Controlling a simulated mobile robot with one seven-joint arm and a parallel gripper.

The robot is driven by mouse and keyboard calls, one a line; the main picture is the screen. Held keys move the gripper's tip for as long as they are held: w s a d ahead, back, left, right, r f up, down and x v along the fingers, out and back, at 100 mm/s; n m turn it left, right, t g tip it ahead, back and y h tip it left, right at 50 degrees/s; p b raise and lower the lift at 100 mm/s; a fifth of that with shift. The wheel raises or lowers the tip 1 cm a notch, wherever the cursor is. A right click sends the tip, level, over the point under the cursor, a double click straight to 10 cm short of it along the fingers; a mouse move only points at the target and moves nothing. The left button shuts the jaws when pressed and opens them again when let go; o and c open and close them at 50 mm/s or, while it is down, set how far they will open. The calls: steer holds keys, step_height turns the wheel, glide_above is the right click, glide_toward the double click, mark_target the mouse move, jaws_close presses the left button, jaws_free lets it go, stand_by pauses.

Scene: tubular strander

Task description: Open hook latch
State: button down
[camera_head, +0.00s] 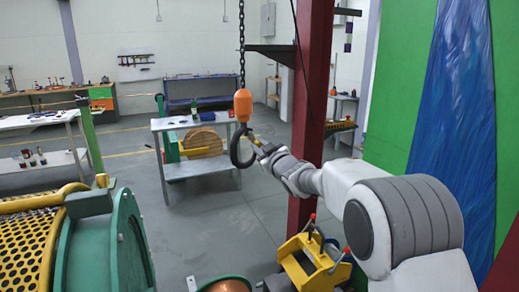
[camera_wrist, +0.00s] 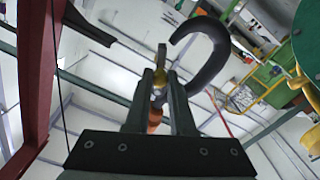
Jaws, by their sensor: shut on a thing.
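A dark hook (camera_head: 236,152) hangs under an orange hook block (camera_head: 243,105) on a chain. In the wrist view the hook (camera_wrist: 218,55) curves up to the right of my fingers, its tip bent back towards them. My gripper (camera_head: 257,142) reaches the hook from the right. In the wrist view my gripper (camera_wrist: 160,76) is shut on the narrow hook latch (camera_wrist: 162,56), which is greyish tan with yellow at the fingertips. The latch's end lies just left of the hook tip; I cannot tell whether they touch. Its pivot is hidden behind my fingers.
The chain (camera_head: 241,45) runs up from the block. A dark red column (camera_head: 313,80) stands close behind my arm. A yellow frame (camera_head: 312,262) stands below it. A metal table (camera_head: 190,122) with a wooden reel is behind the hook. Green-and-yellow machinery (camera_head: 90,245) fills the lower left.

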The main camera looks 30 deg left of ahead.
steer(key=shift+w+d+r+n+b, duration=0.25)
steer(key=shift+r+n+b, duration=0.3)
steer(key=shift+n+b, duration=1.2)
steer(key=shift+w+d+r+n+b, duration=0.25)
steer(key=shift+r+n+b, duration=0.35)
steer(key=shift+n, duration=2.1)
steer(key=shift+w+d+r+n+b, duration=0.1)
steer(key=shift+w+r+n+b, duration=0.3)
steer(key=shift+n+b, duration=1.35)
steer(key=shift+s+r+n+p, duration=0.1)
steer(key=shift+n+p, duration=0.4)
steer(key=shift+n, duration=0.2)
steer(key=c, duration=0.8)
jaws_free()
steer(key=shift+o, duration=0.2)
steer(key=shift+s+d, duration=0.1)
steer(key=shift+d, duration=0.05)
steer(key=b+v, duration=0.4)
steer(key=v, duration=1.3)
